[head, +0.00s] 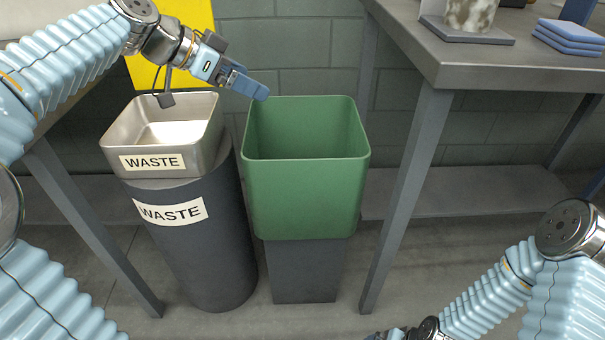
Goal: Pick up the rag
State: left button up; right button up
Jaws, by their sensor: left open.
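No single loose rag shows clearly. A stack of flat, blue, folded cloth-like pieces (570,38) lies on the grey table at the upper right; I cannot tell if the rag is among them. My left gripper (262,92) is open, with its blue fingers seen edge-on near the back left rim of the green bin (306,200). Nothing shows between the fingers. The bin's visible inside looks empty, but its floor is hidden. Of my right arm, only links show at the lower right; its fingertips are out of view.
A metal tray marked WASTE (152,162) sits on a dark round bin (195,250), left of the green bin. The grey table (480,70) stands at right, with a stained pale object (470,14) on a slab. Table legs flank the bins.

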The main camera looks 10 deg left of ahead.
aim_at(566, 37)
jog(key=k, duration=1)
